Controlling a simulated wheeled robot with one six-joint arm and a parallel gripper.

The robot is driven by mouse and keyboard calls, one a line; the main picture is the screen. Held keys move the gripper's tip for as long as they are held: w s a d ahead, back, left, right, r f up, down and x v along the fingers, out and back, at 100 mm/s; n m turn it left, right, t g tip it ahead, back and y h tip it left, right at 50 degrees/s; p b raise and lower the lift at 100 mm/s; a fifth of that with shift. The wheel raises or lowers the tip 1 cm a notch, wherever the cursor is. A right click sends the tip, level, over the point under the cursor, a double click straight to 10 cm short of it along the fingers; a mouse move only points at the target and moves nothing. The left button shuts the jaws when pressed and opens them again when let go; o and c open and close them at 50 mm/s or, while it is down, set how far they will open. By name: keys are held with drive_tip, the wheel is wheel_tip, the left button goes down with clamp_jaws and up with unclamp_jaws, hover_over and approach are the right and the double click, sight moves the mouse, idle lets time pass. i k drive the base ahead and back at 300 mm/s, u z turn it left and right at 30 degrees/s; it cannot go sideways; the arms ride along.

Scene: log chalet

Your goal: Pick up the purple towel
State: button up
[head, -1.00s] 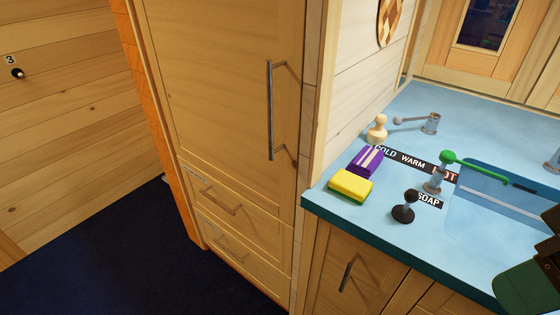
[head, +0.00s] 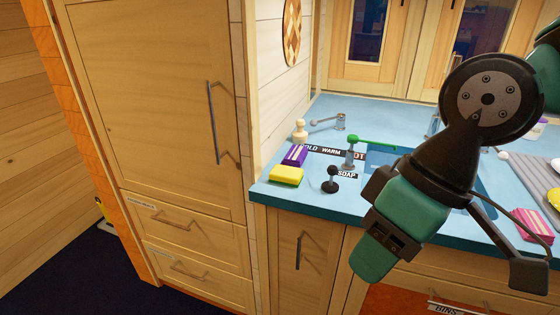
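The purple towel (head: 295,155) is a small folded bundle with pale stripes. It lies on the blue counter (head: 270,192) near its left end, just behind a yellow sponge-like block (head: 286,176). My arm, dark with green links, fills the right of the head view, well to the right of the towel and apart from it. Dark angled parts hang at its lower right. I cannot make out my fingertips clearly, nor whether they are open or shut. Nothing is seen held.
A tall wooden cabinet (head: 160,100) stands left. Dark floor shows at lower left.

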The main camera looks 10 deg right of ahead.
sight(295, 156)
drive_tip(key=i, duration=0.5)
drive_tip(key=z, duration=1.85)
drive_tip(key=k, duration=1.25)
drive_tip(key=u, duration=1.95)
drive_tip(key=i, duration=1.5)
